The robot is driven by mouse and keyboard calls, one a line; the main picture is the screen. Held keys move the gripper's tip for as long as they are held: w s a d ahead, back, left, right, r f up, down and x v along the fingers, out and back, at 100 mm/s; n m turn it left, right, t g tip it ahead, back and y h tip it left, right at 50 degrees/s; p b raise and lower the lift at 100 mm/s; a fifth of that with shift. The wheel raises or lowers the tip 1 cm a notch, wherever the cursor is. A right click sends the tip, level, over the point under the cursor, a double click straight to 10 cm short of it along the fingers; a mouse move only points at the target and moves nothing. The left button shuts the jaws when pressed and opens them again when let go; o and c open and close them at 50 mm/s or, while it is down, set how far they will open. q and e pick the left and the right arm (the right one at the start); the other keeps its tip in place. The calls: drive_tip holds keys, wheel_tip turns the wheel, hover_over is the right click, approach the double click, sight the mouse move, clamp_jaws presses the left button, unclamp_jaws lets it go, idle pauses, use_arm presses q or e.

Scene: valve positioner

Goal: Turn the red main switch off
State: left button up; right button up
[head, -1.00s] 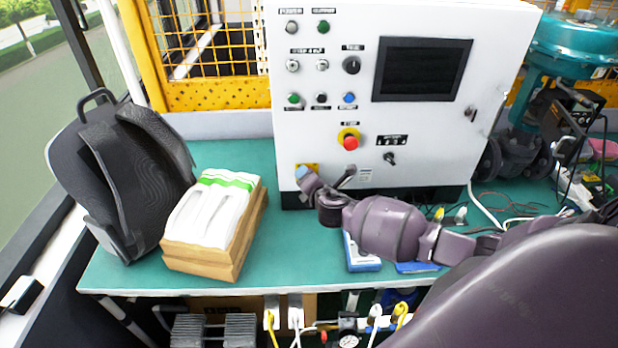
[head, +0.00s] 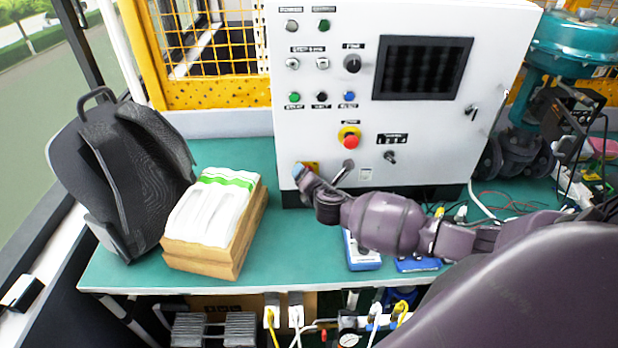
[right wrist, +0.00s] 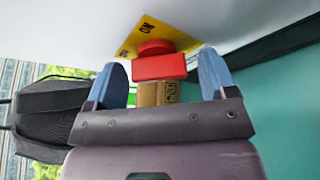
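The red main switch (right wrist: 158,66) sits on a yellow plate (right wrist: 132,42) with "ON" lettering in the right wrist view. Its red bar lies crosswise in that view. In the head view only part of the yellow plate (head: 312,167) shows, low on the left of the white cabinet; my gripper hides the switch. My right gripper (right wrist: 164,74) is open, its two blue fingertips apart on either side of the red bar, with visible gaps. In the head view the right gripper (head: 322,172) is close to the cabinet front. My left gripper is not in view.
The white cabinet (head: 430,150) has a red emergency button (head: 350,141) above the gripper and a black selector (head: 390,157) to its right. A cardboard box (head: 205,262) with white packs and a black backpack (head: 125,180) stand left. Blue devices (head: 362,262) lie below my arm.

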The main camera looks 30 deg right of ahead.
idle(0.3)
drive_tip(key=v, duration=1)
drive_tip(key=shift+s+a, duration=0.15)
drive_tip(key=shift+s, duration=0.2)
drive_tip(key=shift+r, duration=0.15)
